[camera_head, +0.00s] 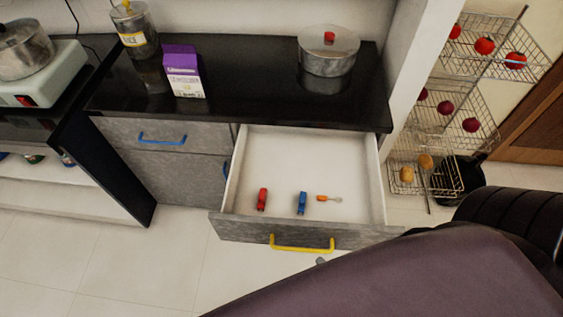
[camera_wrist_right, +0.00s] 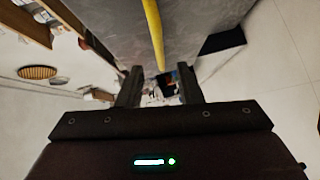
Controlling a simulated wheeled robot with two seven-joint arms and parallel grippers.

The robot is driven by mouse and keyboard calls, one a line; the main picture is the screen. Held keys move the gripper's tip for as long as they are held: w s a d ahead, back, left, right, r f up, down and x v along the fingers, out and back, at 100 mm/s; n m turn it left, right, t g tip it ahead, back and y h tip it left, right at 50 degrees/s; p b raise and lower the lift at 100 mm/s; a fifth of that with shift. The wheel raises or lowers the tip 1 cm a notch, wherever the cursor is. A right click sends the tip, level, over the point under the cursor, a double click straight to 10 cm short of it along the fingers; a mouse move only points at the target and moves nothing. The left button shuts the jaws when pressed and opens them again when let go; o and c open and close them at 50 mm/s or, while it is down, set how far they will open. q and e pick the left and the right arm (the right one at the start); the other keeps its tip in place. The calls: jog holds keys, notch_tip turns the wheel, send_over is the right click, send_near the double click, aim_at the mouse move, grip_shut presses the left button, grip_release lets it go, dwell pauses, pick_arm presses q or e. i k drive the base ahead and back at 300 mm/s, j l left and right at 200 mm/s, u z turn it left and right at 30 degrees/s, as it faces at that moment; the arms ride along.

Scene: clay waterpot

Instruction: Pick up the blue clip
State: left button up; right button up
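The blue clip (camera_head: 302,203) lies on the floor of the open drawer (camera_head: 300,157), between a red clip (camera_head: 262,199) and a small orange-handled item (camera_head: 323,198). My right arm fills the lower right of the head view and hides most of its gripper. In the right wrist view my right gripper (camera_wrist_right: 160,68) has its two fingers apart, with nothing seen held between them. The yellow drawer handle (camera_wrist_right: 153,35) and the grey drawer front show just beyond the fingers there. The blue clip cannot be made out in that view. My left gripper is not in view.
A black counter (camera_head: 255,105) above the drawer holds a purple-and-white carton (camera_head: 184,76), a lidded pot (camera_head: 327,53) and a glass jar (camera_head: 135,30). A wire rack (camera_head: 450,100) with fruit stands at right. The drawer's back half is empty.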

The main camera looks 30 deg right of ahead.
aim_at(301, 206)
jog(key=z, duration=1.05)
jog(key=k, duration=0.4)
